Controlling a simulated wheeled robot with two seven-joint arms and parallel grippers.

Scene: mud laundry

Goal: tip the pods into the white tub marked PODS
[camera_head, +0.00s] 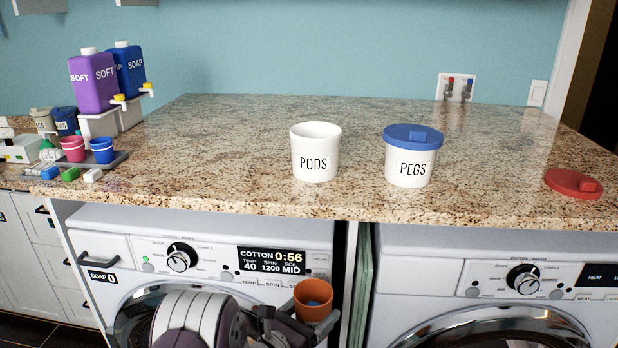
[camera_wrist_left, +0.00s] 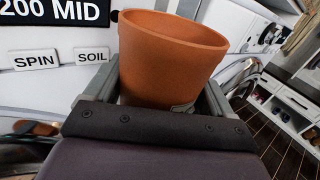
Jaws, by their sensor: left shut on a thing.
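The white tub marked PODS (camera_head: 315,163) stands upright and open at the top on the counter. I cannot see its inside bottom. My left gripper (camera_head: 303,324) is in front of the left washing machine, below the counter's front edge, and is shut on a terracotta pot (camera_head: 313,303). The pot is upright or nearly so, with its mouth up, and its contents are not clear. In the left wrist view the pot (camera_wrist_left: 165,58) sits between the two fingers. A red lid (camera_head: 573,183) lies on the counter at the far right. My right gripper is not in view.
A white tub marked PEGS (camera_head: 409,168) with a blue lid (camera_head: 412,135) stands right of the PODS tub. Purple SOFT (camera_head: 95,84) and blue SOAP (camera_head: 129,72) bottles, cups and small items crowd the counter's left end. The counter (camera_head: 230,150) between is clear.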

